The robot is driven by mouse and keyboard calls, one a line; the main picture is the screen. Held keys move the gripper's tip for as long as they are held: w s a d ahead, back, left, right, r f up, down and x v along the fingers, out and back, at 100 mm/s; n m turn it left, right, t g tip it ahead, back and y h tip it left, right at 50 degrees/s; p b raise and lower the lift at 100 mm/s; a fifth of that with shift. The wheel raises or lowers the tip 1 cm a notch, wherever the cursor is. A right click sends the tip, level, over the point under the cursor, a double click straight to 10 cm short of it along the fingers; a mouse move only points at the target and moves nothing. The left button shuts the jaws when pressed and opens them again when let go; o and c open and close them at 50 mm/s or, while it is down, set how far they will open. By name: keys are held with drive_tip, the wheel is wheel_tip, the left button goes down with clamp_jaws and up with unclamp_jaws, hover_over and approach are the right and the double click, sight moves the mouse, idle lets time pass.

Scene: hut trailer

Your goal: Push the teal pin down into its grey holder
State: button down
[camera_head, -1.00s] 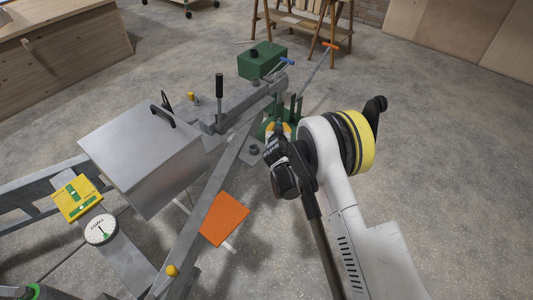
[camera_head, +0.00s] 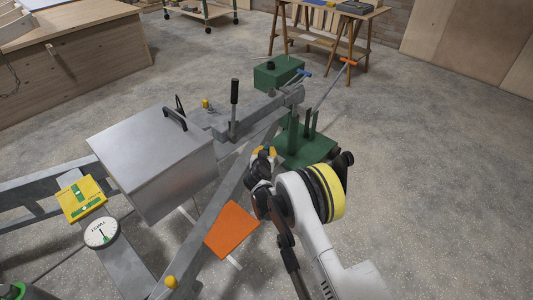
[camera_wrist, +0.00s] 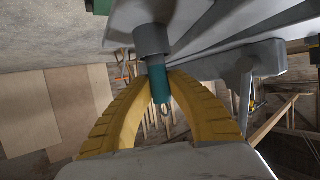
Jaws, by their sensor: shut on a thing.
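The teal pin (camera_wrist: 159,82) shows in the middle of the wrist view, with a small metal ring at its lower end in the picture. Its other end is in the grey holder (camera_wrist: 151,39), a round sleeve against a grey metal beam; how deep it sits cannot be told. My gripper (camera_wrist: 158,83) has its two yellow fingers closed in on either side of the pin. In the head view my gripper (camera_head: 264,153) is beside the trailer's grey frame, left of my yellow-banded wrist. The pin and holder cannot be made out there.
A grey metal box (camera_head: 150,150) stands on the trailer frame at left. An orange plate (camera_head: 231,229) is below the frame beam. A green stand (camera_head: 304,148) with uprights is just behind my gripper. A green box (camera_head: 277,73) is farther back. Floor at right is clear.

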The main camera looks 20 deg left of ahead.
drive_tip(key=shift+r, duration=0.1)
drive_tip(key=shift+f, duration=0.2)
drive_tip(key=c, duration=1.4)
unclamp_jaws()
drive_tip(key=shift+r, duration=0.2)
drive_tip(key=p+v, duration=0.4)
drive_tip(key=v, duration=0.8)
drive_tip(key=shift+d+r, duration=0.1)
